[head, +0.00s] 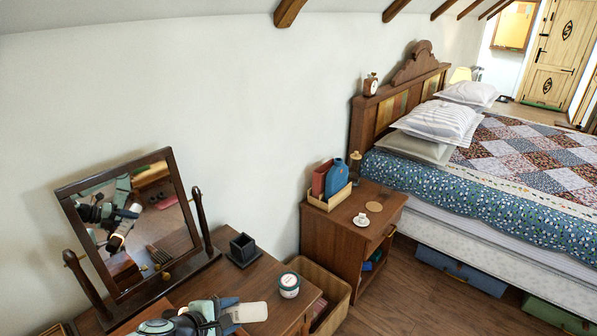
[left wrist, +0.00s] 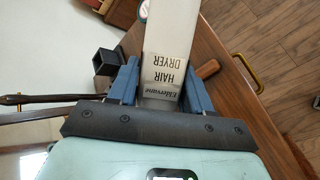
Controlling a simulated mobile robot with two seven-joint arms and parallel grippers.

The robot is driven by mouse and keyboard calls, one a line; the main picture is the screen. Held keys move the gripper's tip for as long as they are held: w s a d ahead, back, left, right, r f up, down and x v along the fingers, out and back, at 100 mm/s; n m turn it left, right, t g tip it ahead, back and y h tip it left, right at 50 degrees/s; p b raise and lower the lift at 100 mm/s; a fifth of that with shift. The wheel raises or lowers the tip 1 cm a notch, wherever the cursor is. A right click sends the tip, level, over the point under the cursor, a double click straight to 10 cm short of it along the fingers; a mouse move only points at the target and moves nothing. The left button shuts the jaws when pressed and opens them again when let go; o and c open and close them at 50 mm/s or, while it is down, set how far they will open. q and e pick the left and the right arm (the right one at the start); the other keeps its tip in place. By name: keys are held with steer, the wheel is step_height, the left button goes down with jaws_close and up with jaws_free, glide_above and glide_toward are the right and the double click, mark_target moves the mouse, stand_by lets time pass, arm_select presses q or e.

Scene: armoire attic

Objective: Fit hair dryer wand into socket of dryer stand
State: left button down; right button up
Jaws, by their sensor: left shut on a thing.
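The hair dryer wand (head: 250,312) is a pale piece with a tan handle bit at its side. In the left wrist view the wand (left wrist: 165,50) carries the label "HAIR DRYER". My left gripper (head: 218,312) is shut on it at the bottom of the head view; its blue fingers (left wrist: 163,88) press the wand's two sides. The dryer stand (head: 243,246), a dark square open socket on a flat base, stands on the dresser behind the wand. It also shows left of the wand in the left wrist view (left wrist: 107,62). The wand is apart from the socket. My right gripper is out of view.
A tilting mirror (head: 160,215) stands left of the dryer stand and reflects my arm. A small white jar (head: 289,285) stands near the right edge of the dresser (head: 262,272).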

arm_select(q)
steer(key=shift+w+a+n+t+y, duration=0.15)
steer(key=shift+w+n+t+y, duration=0.35)
steer(key=shift+w+n+y, duration=0.4)
steer(key=shift+w+a+r+n+y, duration=0.1)
steer(key=shift+w+a+n+y, duration=0.15)
steer(key=shift+w+n+y, duration=0.2)
steer(key=shift+a, duration=0.1)
